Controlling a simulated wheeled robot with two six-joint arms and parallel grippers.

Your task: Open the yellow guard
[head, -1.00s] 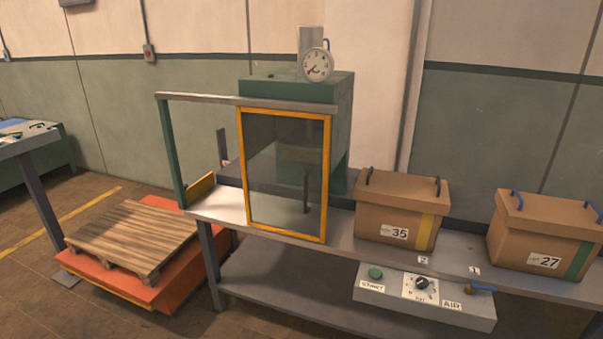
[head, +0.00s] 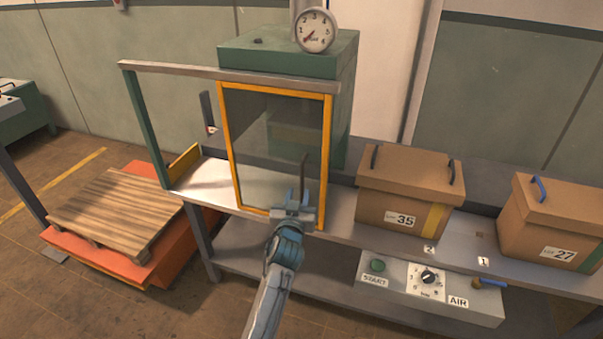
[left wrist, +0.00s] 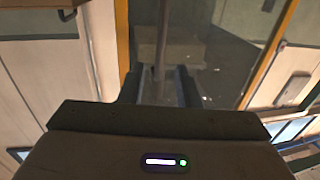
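The yellow guard (head: 326,150) is a see-through panel in a yellow frame. It hangs below a grey rail (head: 170,70) at its right end, in front of the green chamber (head: 345,100). A dark upright handle (head: 304,172) is on its right side. My left gripper (head: 297,198) is at the lower part of this handle, in front of the panel. In the left wrist view the two fingers (left wrist: 160,88) stand apart, with the handle (left wrist: 161,45) upright between them. Whether they touch it is unclear. My right gripper is not in view.
A green post (head: 145,130) carries the rail's left end, with open space between it and the guard. Box 35 (head: 380,200) and box 27 (head: 540,228) stand on the bench to the right. A control box (head: 440,300) hangs below the bench's front edge.

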